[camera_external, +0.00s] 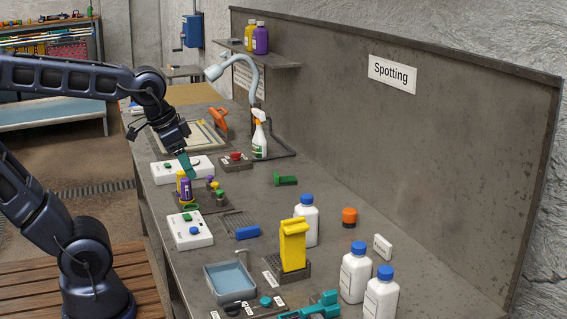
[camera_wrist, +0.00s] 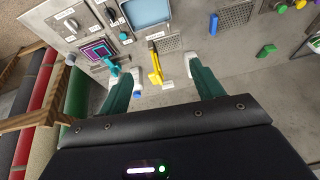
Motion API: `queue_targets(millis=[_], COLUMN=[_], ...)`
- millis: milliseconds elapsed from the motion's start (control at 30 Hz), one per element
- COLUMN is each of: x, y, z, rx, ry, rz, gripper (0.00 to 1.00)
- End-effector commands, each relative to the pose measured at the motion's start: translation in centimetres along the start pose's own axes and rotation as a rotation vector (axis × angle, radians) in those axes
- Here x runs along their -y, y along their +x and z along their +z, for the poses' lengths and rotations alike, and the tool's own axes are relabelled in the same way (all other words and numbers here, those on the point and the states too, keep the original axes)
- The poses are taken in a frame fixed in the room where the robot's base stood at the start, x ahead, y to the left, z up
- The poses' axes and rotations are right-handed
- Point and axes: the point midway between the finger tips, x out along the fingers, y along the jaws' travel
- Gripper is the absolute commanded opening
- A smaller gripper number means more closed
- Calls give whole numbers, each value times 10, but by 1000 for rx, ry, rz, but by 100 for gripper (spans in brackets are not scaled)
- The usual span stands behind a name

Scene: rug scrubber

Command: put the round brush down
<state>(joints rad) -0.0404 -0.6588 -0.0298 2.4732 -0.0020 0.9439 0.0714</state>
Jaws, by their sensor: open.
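An orange, round-topped piece with a dark lower part (camera_external: 349,216), which looks like the round brush, stands on the grey bench (camera_external: 330,262) near the back panel. I cannot pick it out for certain in the wrist view. My gripper (camera_external: 187,166) is at the bench's left side, well to the left of that piece and above the near edge. In the wrist view, the two green fingers of my gripper (camera_wrist: 162,66) are spread apart with nothing held between them. A yellow tool (camera_wrist: 155,66) shows beyond the gap, apart from the fingers.
White bottles with blue caps (camera_external: 356,272), a yellow upright block (camera_external: 293,245) and a blue-grey tray (camera_external: 230,281) crowd the bench's near end. A spray bottle (camera_external: 259,138) stands farther back. Bare bench lies around a green piece (camera_external: 286,179). Rolled rugs (camera_wrist: 48,100) lie left in the wrist view.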

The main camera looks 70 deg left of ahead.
Motion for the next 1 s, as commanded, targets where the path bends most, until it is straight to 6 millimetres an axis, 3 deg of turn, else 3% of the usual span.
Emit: queue_targets(millis=[100, 300, 1000], x=[-2, -3, -3], y=[-2, -2, -2], z=[23, 39, 39], rx=[-12, -18, -18], ry=[-33, -62, -63], rz=[12, 22, 22], gripper=[66, 66, 66])
